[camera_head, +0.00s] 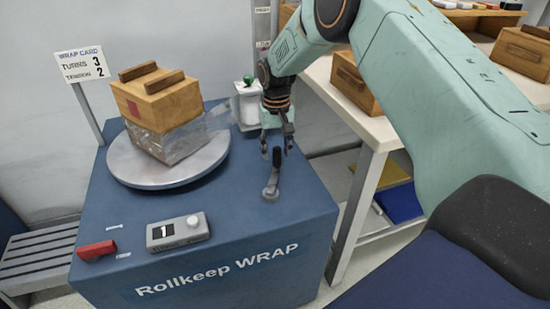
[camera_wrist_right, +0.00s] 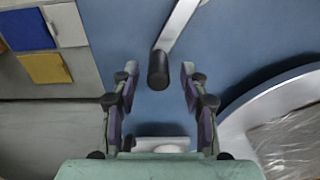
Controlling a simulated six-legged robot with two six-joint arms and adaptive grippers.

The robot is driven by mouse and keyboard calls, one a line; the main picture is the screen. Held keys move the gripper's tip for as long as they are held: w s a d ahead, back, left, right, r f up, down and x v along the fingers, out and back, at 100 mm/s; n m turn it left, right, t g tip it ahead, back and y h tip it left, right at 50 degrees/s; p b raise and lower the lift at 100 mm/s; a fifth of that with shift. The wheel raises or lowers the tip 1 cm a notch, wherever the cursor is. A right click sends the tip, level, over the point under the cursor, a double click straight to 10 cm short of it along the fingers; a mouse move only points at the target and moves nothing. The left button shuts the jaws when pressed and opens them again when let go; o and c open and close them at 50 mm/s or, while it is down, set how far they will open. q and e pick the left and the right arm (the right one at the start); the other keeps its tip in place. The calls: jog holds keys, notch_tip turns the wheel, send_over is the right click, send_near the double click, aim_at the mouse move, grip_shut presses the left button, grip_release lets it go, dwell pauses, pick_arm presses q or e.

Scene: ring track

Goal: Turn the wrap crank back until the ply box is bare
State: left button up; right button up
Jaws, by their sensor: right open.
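The ply box (camera_head: 163,100) stands on the round grey turntable (camera_head: 168,168), with clear film wrapped around its lower part. A film web stretches right from the box to the white film roll (camera_head: 249,104). The wrap crank (camera_head: 273,175) has a black upright handle on a grey arm, on top of the blue machine. My right gripper (camera_head: 276,140) is open, just above and behind the crank handle. In the right wrist view, the black handle end (camera_wrist_right: 158,70) lies between the open fingers (camera_wrist_right: 158,85), with a gap on each side. My left gripper is not in view.
A counter box (camera_head: 178,232) showing 1 and a red block (camera_head: 96,250) sit on the blue machine's front. A wrap card (camera_head: 82,64) reads turns 3, tension 2. A white table (camera_head: 372,125) with wooden boxes stands right.

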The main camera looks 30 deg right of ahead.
aim_at(274, 170)
jog(key=shift+f, duration=0.8)
jog(key=shift+s+d+f+b, duration=0.15)
jog(key=shift+f+b, duration=0.15)
jog(key=shift+f, duration=0.15)
jog(key=shift+c, duration=0.3)
grip_shut()
